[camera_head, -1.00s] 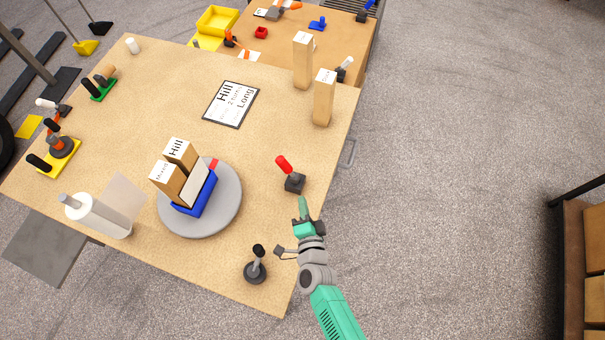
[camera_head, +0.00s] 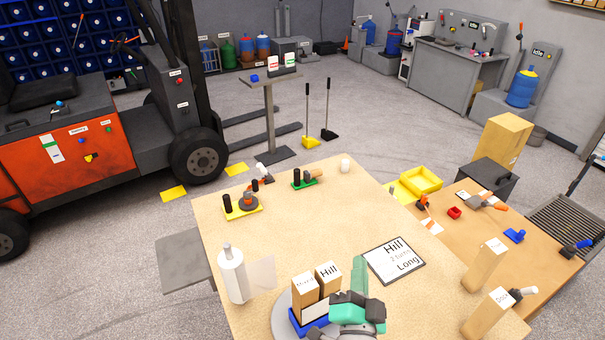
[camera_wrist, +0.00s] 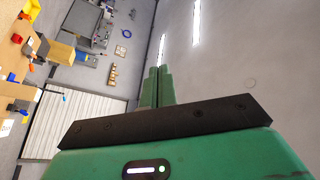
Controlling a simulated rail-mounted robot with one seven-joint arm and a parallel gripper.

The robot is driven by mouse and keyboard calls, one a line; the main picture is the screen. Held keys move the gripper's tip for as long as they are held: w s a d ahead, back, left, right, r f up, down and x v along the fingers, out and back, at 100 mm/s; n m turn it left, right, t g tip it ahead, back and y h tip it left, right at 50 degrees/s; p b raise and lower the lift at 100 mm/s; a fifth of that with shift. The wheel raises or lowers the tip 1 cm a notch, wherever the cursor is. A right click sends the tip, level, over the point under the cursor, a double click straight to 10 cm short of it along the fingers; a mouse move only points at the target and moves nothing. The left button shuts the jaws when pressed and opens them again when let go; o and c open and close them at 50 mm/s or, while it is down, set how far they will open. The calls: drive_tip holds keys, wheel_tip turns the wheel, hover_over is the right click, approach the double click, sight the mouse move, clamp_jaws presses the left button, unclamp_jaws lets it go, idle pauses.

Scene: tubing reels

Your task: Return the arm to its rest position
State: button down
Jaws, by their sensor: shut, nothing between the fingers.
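My gripper (camera_wrist: 157,88) is shut and empty; its green fingers lie together in the wrist view, against the ceiling and far wall. In the head view my green and grey arm end (camera_head: 357,300) shows at the lower middle, in front of the wooden table (camera_head: 330,210). It covers part of the grey round turntable (camera_head: 285,318), which bears a blue holder (camera_head: 305,322) with wooden blocks labelled "Mixed" (camera_head: 304,285) and "Hill" (camera_head: 328,270). The gripper touches nothing that I can see.
A sign board (camera_head: 394,260) reading "Hill, 2 turns, Long" lies on the table. A white roll (camera_head: 232,275) stands at the left. Two wooden blocks (camera_head: 484,265) stand at the right. A second table (camera_head: 480,225) with tools adjoins behind. A forklift (camera_head: 90,130) stands at the far left.

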drive_tip(key=a+r+n+t+y+p, duration=0.1)
drive_tip(key=a+r+n+t+y, duration=0.3)
drive_tip(key=r, duration=1.2)
drive_tip(key=s+a+r+n, duration=0.2)
drive_tip(key=s+r, duration=0.3)
drive_tip(key=r, duration=0.3)
drive_tip(key=s+a+r+n+p, duration=0.1)
drive_tip(key=s+a+r+n, duration=0.2)
drive_tip(key=s+r, duration=0.3)
drive_tip(key=s+a+r+n+t+p, duration=0.1)
drive_tip(key=s+r, duration=0.4)
drive_tip(key=r, duration=0.6)
drive_tip(key=shift+s+a+r+n, duration=0.35)
drive_tip(key=shift+a+n, duration=0.35)
drive_tip(key=shift+a, duration=0.55)
drive_tip(key=shift+w, duration=0.1)
